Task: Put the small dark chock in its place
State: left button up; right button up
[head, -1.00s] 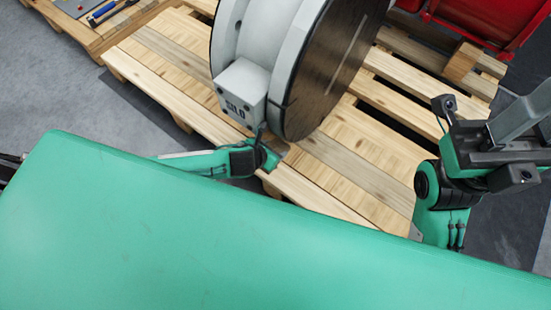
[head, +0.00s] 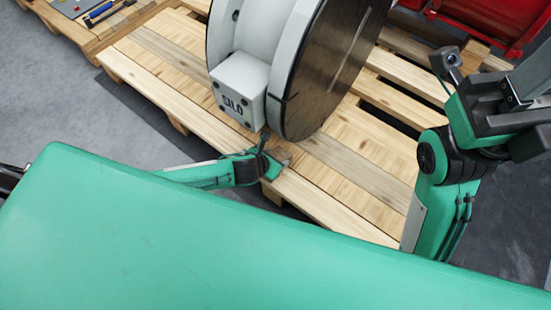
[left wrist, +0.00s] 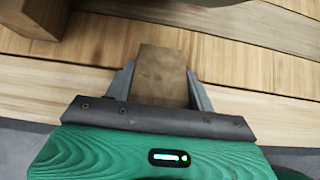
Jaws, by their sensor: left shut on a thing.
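My left gripper (head: 280,158) is low over the pallet's near edge, just in front of the valve actuator's grey block. In the left wrist view its two fingers (left wrist: 160,88) are shut on a small dark brown chock (left wrist: 162,68), one finger on each side. The chock points away from the gripper, over the pale planks. In the head view the chock is too small and covered to make out clearly. The valve actuator (head: 238,82) has a light grey body and a large dark brown disc (head: 335,75). My right gripper does not show; only right arm links are in view.
The wooden pallet (head: 150,75) has gaps between its planks. A dark brown piece (left wrist: 38,15) is close by at the upper left of the wrist view. A red container (head: 480,22) is at the back right. Another pallet with tools (head: 100,12) is at the upper left.

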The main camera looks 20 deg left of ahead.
pick_arm(q)
jog(key=o, duration=1.2)
jog(key=shift+f, duration=0.1)
